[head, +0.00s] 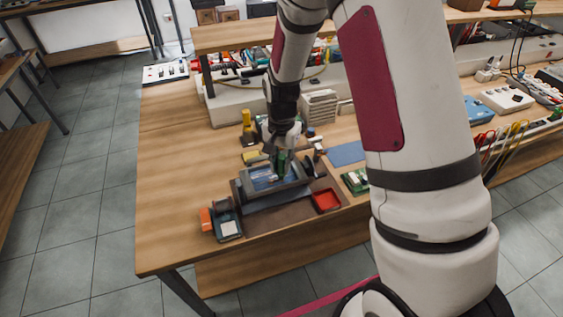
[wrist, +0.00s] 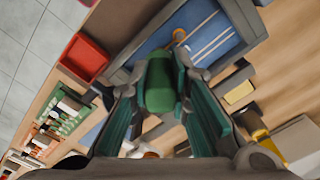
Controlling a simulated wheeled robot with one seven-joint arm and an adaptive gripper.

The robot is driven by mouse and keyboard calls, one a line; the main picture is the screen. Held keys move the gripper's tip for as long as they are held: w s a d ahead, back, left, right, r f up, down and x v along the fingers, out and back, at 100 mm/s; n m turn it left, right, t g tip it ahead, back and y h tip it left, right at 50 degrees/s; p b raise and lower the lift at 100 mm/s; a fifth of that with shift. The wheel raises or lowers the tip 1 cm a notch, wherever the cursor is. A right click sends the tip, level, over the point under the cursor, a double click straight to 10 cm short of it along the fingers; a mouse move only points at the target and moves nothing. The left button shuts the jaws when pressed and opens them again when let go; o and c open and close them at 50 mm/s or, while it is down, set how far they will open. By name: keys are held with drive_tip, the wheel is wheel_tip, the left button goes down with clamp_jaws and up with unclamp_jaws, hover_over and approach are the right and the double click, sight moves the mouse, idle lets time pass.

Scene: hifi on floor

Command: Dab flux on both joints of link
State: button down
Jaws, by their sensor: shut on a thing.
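My gripper (head: 283,152) points down over the work holder and is shut on a green rounded tool (wrist: 160,85), held between its teal finger pads. I cannot tell for sure that this is the flux applicator. Below it is a dark grey holder (head: 238,192) with a blue plate (head: 262,174) in it. In the wrist view the blue plate (wrist: 190,30) carries pale lines, and a small copper-coloured ring (wrist: 179,35) shows just beyond the tool's end. The ring may be the link; its joints cannot be made out. Whether the tool touches anything is unclear.
A red tray (head: 326,200) is right of the holder, with a green board (head: 355,181) beyond it. A dark device (head: 228,227) and an orange item (head: 206,219) stand at front left. A yellow-topped item (head: 247,122) is behind. The bench's left side is bare.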

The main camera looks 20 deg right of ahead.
sight(282, 156)
drive_tip(key=shift+r+p, duration=0.75)
drive_tip(key=shift+r, duration=1.55)
